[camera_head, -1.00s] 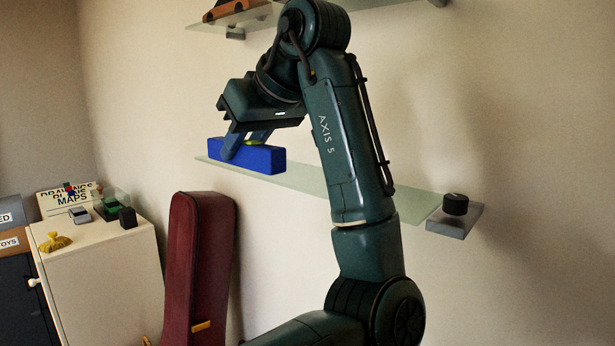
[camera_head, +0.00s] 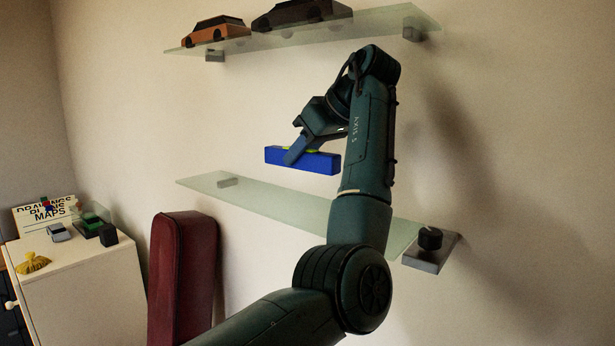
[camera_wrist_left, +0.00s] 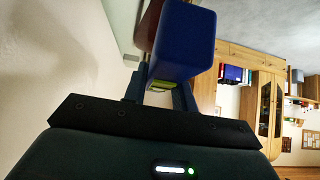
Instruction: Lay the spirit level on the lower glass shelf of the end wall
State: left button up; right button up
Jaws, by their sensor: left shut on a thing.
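The spirit level is a blue bar (camera_head: 318,161) with a yellow-green vial. My left gripper (camera_head: 299,151) is shut on it and holds it roughly level, above the lower glass shelf (camera_head: 270,200) as seen in the head view. A gap shows between bar and shelf in the picture. In the left wrist view the blue spirit level (camera_wrist_left: 185,40) stands out from between the fingers of my left gripper (camera_wrist_left: 160,92). My left arm hides part of the lower shelf. My right gripper is not in view.
The upper glass shelf (camera_head: 370,27) holds an orange toy car (camera_head: 213,31) and a dark one (camera_head: 300,13). A dark round knob-like thing (camera_head: 430,238) sits at the lower shelf's right end. A red case (camera_head: 182,275) stands below, beside a white cabinet (camera_head: 90,295).

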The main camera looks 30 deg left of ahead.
pick_arm(q)
jog(key=shift+w+d+f, duration=0.1)
jog(key=shift+w+f, duration=0.2)
jog(key=shift+f, duration=0.3)
jog(key=shift+w+f, duration=0.3)
jog(key=shift+f, duration=0.25)
notch_tip(320, 180, down, 4)
jog(key=shift+f, duration=0.1)
jog(key=shift+w+f+p, duration=0.2)
jog(key=shift+p, duration=0.2)
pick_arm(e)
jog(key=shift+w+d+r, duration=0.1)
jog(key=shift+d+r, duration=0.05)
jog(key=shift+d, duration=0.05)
pick_arm(q)
jog(key=shift+f, duration=0.1)
jog(key=shift+f, duration=0.1)
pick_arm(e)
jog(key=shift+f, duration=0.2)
pick_arm(q)
jog(key=shift+f, duration=0.45)
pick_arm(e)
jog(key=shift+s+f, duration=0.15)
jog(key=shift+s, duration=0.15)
